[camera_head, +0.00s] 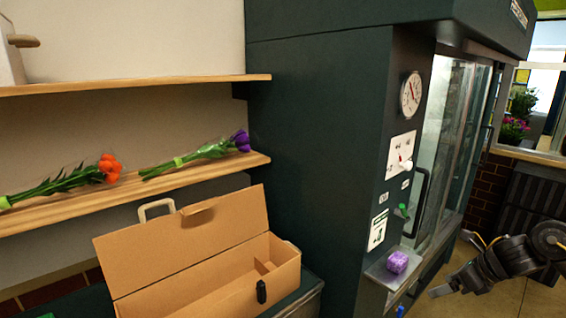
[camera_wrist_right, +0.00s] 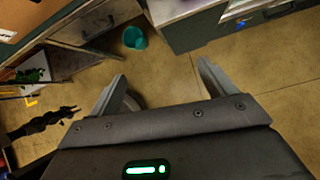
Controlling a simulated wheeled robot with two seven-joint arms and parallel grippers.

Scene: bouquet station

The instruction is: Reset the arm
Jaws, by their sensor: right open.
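My right gripper (camera_head: 455,265) is at the lower right of the head view, in the open space to the right of the dark green cabinet. My left gripper is not in the head view.
The dark cabinet (camera_head: 315,140) has a glass door and dial. An open cardboard box (camera_head: 190,250) stands left, below shelved orange flowers (camera_head: 109,167) and purple flowers (camera_head: 240,141). A teal bucket (camera_wrist_right: 135,37) is on the floor.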

